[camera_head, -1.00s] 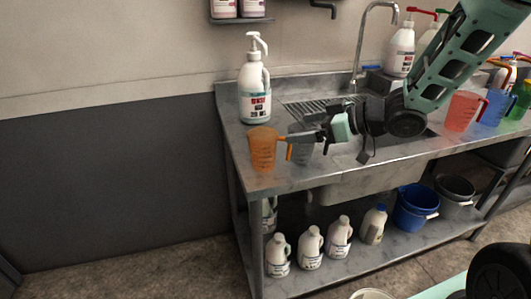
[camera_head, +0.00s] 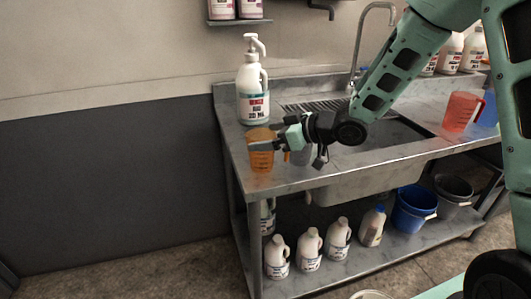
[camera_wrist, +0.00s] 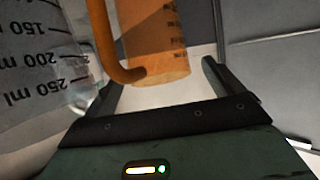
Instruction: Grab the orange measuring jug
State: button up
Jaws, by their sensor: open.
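The orange measuring jug (camera_head: 261,158) stands upright on the left end of the steel sink bench. My gripper (camera_head: 264,145) is at the jug from its right side, with its fingers level with the jug's upper part. In the wrist view the orange jug (camera_wrist: 155,40) shows with its handle, ahead of and between my open gripper's fingers (camera_wrist: 160,80). I cannot tell whether the fingers touch it. A clear measuring jug (camera_head: 301,155) with dark volume marks stands just right of it, partly hidden by my wrist; it also shows in the wrist view (camera_wrist: 40,70), close by the left finger.
A white pump bottle (camera_head: 253,95) stands behind the orange jug. The sink basin (camera_head: 390,140) and tap (camera_head: 358,45) are to the right. A red jug (camera_head: 462,111) stands farther right. White bottles (camera_head: 309,250) and a blue bucket (camera_head: 413,208) are on the lower shelf.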

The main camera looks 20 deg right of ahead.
jog(key=c, duration=1.7)
